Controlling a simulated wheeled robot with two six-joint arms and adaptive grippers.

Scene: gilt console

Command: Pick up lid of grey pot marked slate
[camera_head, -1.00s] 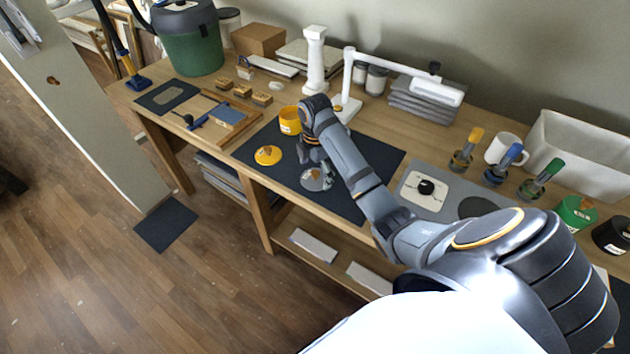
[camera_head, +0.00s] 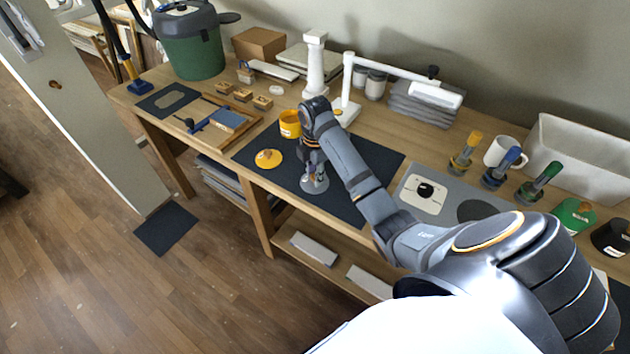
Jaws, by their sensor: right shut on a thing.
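The grey lid (camera_head: 315,186) is a pale round disc on the dark mat near the front edge of the table. My right gripper (camera_head: 313,174) points down over it and is shut on its top, hiding the knob. The lid seems to be at mat level; I cannot tell whether it touches the mat. No grey pot marked slate can be made out; my right arm covers part of the mat. My left gripper is not in view.
A yellow pot (camera_head: 290,124) and a yellow lid (camera_head: 268,158) are left of the gripper. A white column (camera_head: 315,65) and a white lamp (camera_head: 347,85) stand behind. Brushes in jars (camera_head: 497,172) are at right. The dark mat (camera_head: 345,205) has bare room in front.

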